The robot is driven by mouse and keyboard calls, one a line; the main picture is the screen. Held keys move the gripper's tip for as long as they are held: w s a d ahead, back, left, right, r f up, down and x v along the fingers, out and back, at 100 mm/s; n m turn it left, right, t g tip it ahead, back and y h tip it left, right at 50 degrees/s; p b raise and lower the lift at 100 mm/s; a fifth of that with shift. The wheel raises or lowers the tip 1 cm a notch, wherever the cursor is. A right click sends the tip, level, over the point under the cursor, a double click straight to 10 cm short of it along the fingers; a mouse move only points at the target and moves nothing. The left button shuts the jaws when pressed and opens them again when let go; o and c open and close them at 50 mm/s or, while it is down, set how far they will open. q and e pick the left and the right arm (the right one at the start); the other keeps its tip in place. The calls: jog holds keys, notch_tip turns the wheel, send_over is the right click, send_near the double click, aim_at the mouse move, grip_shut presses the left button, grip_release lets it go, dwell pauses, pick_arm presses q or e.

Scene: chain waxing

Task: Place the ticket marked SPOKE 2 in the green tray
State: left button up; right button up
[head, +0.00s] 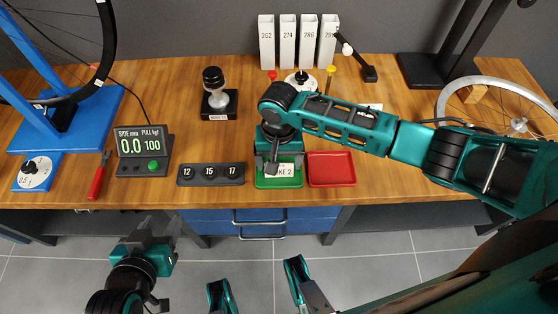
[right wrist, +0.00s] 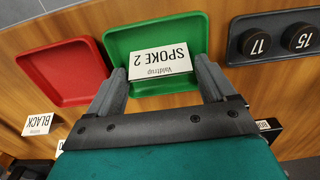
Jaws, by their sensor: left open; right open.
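The white SPOKE 2 ticket (head: 282,170) is at the green tray (head: 270,184), within its outline. In the right wrist view the ticket (right wrist: 160,62) appears upside down over the floor of the green tray (right wrist: 118,42); whether it rests fully flat is unclear. My right gripper (head: 273,164) is above the tray. In the right wrist view its fingers (right wrist: 160,72) are apart, one at each side of the ticket's near edge. My left gripper (head: 158,232) is open and empty, in front of the bench at lower left.
A red tray (head: 331,169) stands right beside the green one. A dark block with dials 12, 15 and 17 (head: 211,174) is to the left. A gauge display (head: 144,150) and a wheel (head: 507,105) stand farther out.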

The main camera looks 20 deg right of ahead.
notch_tip(320, 180, up, 10)
jog(key=p, duration=0.3)
jog(key=s+a+f+n+t+y, duration=0.3)
jog(key=s+a+f+t+y, duration=0.15)
jog(key=a, duration=0.25)
pick_arm(q)
notch_tip(320, 180, up, 4)
jog(key=shift+f, duration=0.15)
pick_arm(e)
jog(key=s+d+r+n+t+h, duration=0.1)
jog(key=s+d+n+t, duration=0.2)
jog(key=d, duration=0.6)
jog(key=s+t, duration=0.2)
jog(key=t, duration=0.1)
jog(key=shift+s+d+r, duration=0.15)
jog(key=shift+d+r, duration=0.2)
jog(key=shift+r, duration=0.05)
jog(key=shift+h, duration=0.25)
